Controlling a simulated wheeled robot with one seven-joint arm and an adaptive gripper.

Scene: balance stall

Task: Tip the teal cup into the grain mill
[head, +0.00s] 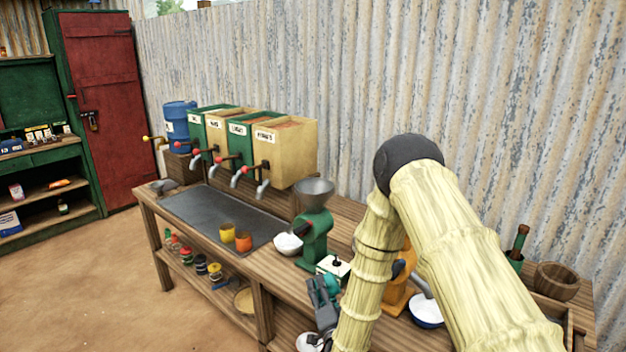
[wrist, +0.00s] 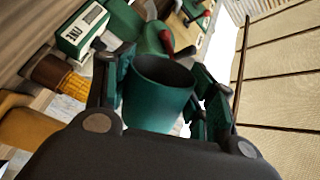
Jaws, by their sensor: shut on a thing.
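The teal cup (wrist: 158,98) sits between the two fingers of my gripper (head: 324,292) in the wrist view, which is shut on it. I look into its dark open mouth; its contents cannot be made out. In the head view my gripper is low at the front edge of the bench, below and to the right of the green mill. This green grain mill (head: 315,238) stands on the bench with a grey hopper (head: 314,188) on top. A second, orange mill (head: 397,298) is partly hidden behind my arm.
Bins with taps (head: 285,150) stand behind.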

